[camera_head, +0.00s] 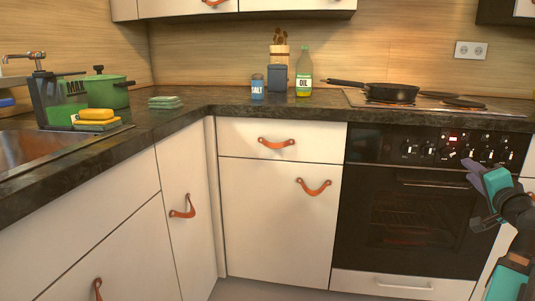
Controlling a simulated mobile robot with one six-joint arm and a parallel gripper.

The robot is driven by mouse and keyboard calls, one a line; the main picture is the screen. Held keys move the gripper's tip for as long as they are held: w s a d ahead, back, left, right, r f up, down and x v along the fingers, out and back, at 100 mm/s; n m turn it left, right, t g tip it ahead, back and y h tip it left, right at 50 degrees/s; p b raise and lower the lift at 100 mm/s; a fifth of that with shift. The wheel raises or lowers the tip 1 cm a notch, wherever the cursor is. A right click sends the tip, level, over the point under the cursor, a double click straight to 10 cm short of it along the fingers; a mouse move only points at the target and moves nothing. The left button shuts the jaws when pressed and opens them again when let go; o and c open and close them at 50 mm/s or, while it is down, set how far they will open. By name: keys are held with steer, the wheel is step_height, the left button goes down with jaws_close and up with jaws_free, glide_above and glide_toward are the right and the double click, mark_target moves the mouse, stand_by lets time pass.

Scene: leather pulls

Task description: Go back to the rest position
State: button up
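My gripper (476,174) is at the right edge of the camera_head view, with grey-purple fingers pointing up and to the left. It is in front of the right side of the black oven (410,215), just below the knobs. I see nothing held in it. The fingers overlap from this angle, so I cannot tell whether they are open or shut.
White cabinets with leather pulls, such as the drawer pull (276,143) and door pull (314,187), line the left and middle. The dark countertop (220,108) holds a salt container (257,88), an oil bottle (304,75), a green pot (108,91) and a pan (388,92).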

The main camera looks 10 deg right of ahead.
steer(key=w+a+f+n+g+y+p, duration=0.1)
steer(key=w+a+f+y+p, duration=0.25)
steer(key=w+a+p, duration=0.45)
steer(key=w+a+f+n+g+y+p, duration=0.1)
steer(key=w+a+f+y+p, duration=0.25)
steer(key=w+a+p, duration=0.45)
steer(key=a+f+n+g+y+p, duration=0.25)
steer(key=a+f+p, duration=0.25)
steer(key=a+f, duration=0.45)
steer(key=a+f+n+g+y+p, duration=0.1)
steer(key=a+f+n+g+p, duration=0.15)
steer(key=a+f+p, duration=0.75)
steer(key=s+a+f+n+g+p, duration=0.25)
steer(key=s+a+f+g, duration=0.2)
steer(key=s+a, duration=0.5)
steer(key=s+a+f+n+g+p, duration=0.2)
steer(key=s+a+f+g+p, duration=0.25)
steer(key=s+a, duration=0.45)
steer(key=s+d+f+n+g+h+p, duration=0.1)
steer(key=s+d+f+n+g+h, duration=0.1)
steer(key=s, duration=0.8)
steer(key=s+d+f+n+g+h+p, duration=0.2)
steer(key=s+g, duration=0.2)
steer(key=s, duration=0.5)
steer(key=shift+s+n, duration=0.35)
